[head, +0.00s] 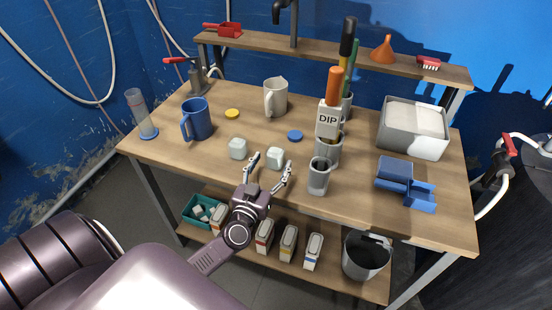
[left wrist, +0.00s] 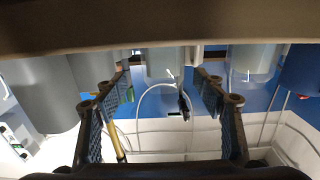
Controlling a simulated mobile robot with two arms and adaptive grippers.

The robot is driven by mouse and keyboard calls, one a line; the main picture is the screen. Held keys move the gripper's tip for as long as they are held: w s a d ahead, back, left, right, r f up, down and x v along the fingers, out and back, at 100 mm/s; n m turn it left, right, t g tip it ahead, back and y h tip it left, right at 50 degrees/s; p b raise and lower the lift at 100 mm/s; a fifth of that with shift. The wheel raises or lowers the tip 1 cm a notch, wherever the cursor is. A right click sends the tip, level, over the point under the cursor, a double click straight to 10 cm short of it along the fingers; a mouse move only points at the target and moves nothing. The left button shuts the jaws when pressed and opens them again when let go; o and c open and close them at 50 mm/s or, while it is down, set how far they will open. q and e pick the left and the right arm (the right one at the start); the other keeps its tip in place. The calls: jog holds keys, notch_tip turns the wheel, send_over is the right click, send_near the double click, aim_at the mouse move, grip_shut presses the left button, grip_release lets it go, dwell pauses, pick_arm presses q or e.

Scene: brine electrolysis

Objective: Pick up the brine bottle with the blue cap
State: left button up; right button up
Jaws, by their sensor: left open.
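No bottle with a plainly blue cap shows. A flat blue disc (head: 294,135) lies on the workbench (head: 360,168); I cannot tell if it is a cap. Two small pale jars stand near the bench's front edge, the left jar (head: 237,149) and the right jar (head: 276,153). My left gripper (head: 271,166) is open at the front edge, its fingertips either side of the right jar in the head view. How near they are in depth is unclear. The open, empty fingers also show in the left wrist view (left wrist: 164,82). My right gripper is out of view.
A blue mug (head: 197,122), a pale mug (head: 275,98), a grey cup (head: 319,178) and a DIP-labelled holder (head: 327,120) crowd the bench. A grey bin (head: 412,132) stands right. Several banded cartons, one blue-banded (head: 313,252), stand on the lower shelf.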

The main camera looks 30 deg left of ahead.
aim_at(272, 159)
pick_arm(q)
jog(key=x, duration=0.4)
jog(key=shift+s+a+r, duration=0.1)
jog(key=shift+a+r, duration=0.1)
jog(key=shift+w+a, duration=0.1)
jog(key=shift+w, duration=0.4)
jog(key=c, duration=1.4)
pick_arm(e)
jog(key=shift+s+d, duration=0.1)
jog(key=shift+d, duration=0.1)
